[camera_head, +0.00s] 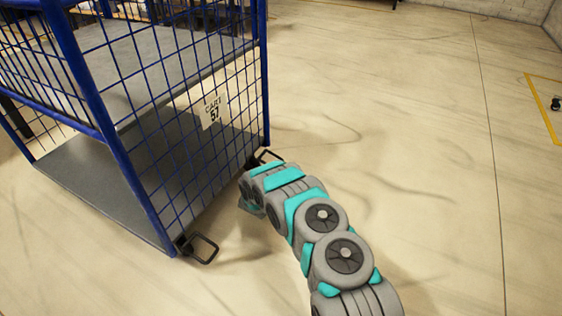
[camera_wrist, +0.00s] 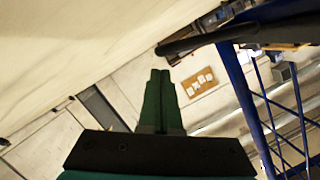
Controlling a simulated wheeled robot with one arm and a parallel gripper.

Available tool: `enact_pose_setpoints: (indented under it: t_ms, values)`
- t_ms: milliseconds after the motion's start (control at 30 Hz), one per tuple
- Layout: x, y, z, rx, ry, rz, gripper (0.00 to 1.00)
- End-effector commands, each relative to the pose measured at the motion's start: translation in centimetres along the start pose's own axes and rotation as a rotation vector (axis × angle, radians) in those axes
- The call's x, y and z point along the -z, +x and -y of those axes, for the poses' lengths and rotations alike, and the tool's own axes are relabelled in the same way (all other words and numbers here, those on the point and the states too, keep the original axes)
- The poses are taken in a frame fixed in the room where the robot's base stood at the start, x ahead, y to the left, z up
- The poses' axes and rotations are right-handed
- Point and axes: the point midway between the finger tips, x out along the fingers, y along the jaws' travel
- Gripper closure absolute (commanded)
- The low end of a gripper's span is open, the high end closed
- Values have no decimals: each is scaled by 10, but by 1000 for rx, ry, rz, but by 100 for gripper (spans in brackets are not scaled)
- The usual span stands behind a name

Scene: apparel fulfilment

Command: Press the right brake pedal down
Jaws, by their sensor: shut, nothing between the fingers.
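The blue wire cart (camera_head: 165,120) stands on the floor at the left in the head view. Its right brake pedal (camera_head: 268,156), a black loop, sticks out at the foot of the farther corner post, partly hidden by my arm. A second black pedal (camera_head: 203,249) sticks out at the nearer corner. My gripper (camera_wrist: 160,76) is shut and empty in the wrist view. A dark bar (camera_wrist: 205,40), which looks like the pedal, lies just beyond and right of its fingertips, apart from them in the picture. In the head view my arm hides most of the gripper, close to the right pedal.
The cart's blue post (camera_wrist: 245,95) rises close on the right in the wrist view. A white sign (camera_head: 213,112) hangs on the cart's side.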

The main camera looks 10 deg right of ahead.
Motion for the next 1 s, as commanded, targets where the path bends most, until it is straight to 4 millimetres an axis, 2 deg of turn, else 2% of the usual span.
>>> enact_pose_setpoints:
  t_ms: [100,400,1000]
  values:
    - [-4,1,-3,13,48,-1,100]
    - [-14,3,-9,12,43,0,100]
    - [-10,5,-8,12,43,-1,100]
